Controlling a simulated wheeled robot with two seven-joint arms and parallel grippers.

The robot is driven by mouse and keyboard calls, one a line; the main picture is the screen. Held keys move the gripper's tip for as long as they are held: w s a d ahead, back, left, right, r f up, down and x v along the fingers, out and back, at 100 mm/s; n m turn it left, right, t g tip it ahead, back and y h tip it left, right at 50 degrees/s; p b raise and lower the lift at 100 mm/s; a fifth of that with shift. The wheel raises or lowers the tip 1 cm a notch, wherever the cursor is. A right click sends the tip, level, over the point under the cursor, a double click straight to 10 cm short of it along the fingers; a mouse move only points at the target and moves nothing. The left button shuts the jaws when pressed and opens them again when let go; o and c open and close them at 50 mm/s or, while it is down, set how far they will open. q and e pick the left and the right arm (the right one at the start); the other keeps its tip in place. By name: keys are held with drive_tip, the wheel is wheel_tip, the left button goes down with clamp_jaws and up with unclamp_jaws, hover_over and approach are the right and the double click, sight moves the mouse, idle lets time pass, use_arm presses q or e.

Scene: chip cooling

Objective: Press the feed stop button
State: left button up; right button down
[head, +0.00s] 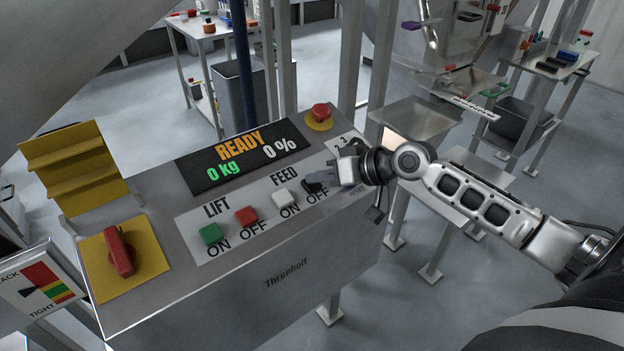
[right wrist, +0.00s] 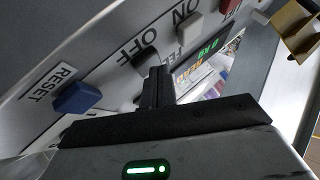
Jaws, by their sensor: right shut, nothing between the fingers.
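The feed stop button is the dark button (right wrist: 145,59) beside the FEED OFF label in the right wrist view. In the head view it is hard to separate from the black fingers in front of it. My right gripper (head: 315,183) is shut and empty, with its fingertips at this button on the sloped panel. The fingers also show in the right wrist view (right wrist: 157,80), their tips overlapping the button's lower edge. I cannot tell whether they touch or press it. My left gripper is not in view.
The white FEED ON button (head: 283,198) is just left of the fingertips. Red (head: 246,216) and green (head: 211,234) LIFT buttons are farther left. A blue RESET button (right wrist: 76,98) is close by. The display (head: 243,158) reads READY, 0 kg, 0 %. A red mushroom button (head: 320,111) stands behind.

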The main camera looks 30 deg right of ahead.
drive_tip(key=shift+s+r+p, duration=0.2)
drive_tip(key=shift+r+p, duration=0.35)
drive_tip(key=shift+r, duration=0.1)
drive_tip(key=r+p, duration=0.3)
drive_tip(key=shift+s+d, duration=0.1)
drive_tip(key=shift+s, duration=0.25)
drive_tip(key=shift+s+r+p, duration=0.3)
drive_tip(key=shift+s+r, duration=0.1)
drive_tip(key=shift+r, duration=0.45)
